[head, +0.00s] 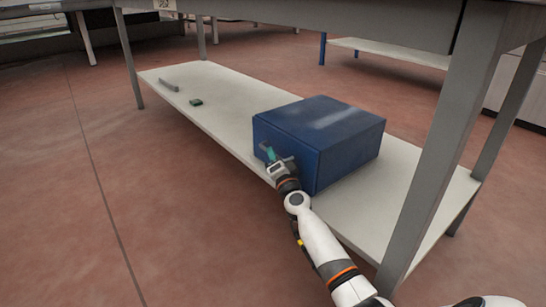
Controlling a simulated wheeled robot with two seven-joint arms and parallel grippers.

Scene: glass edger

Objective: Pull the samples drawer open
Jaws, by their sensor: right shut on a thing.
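A blue box-shaped drawer unit (335,125) stands on the low pale shelf under the table. Its front faces left and toward me. I see no clear gap at the drawer front (295,158). My right gripper (270,158) comes up from the lower right and is shut at this front, on what seems to be the drawer's handle. A small greenish piece shows at the fingertips; the handle itself is mostly hidden by the gripper. My left gripper is not in view.
The pale shelf (225,95) is bare to the left of the unit, apart from a small dark green item (196,102) and a grey bar (169,85). A grey table leg (440,150) rises right of my arm. The reddish floor in front is clear.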

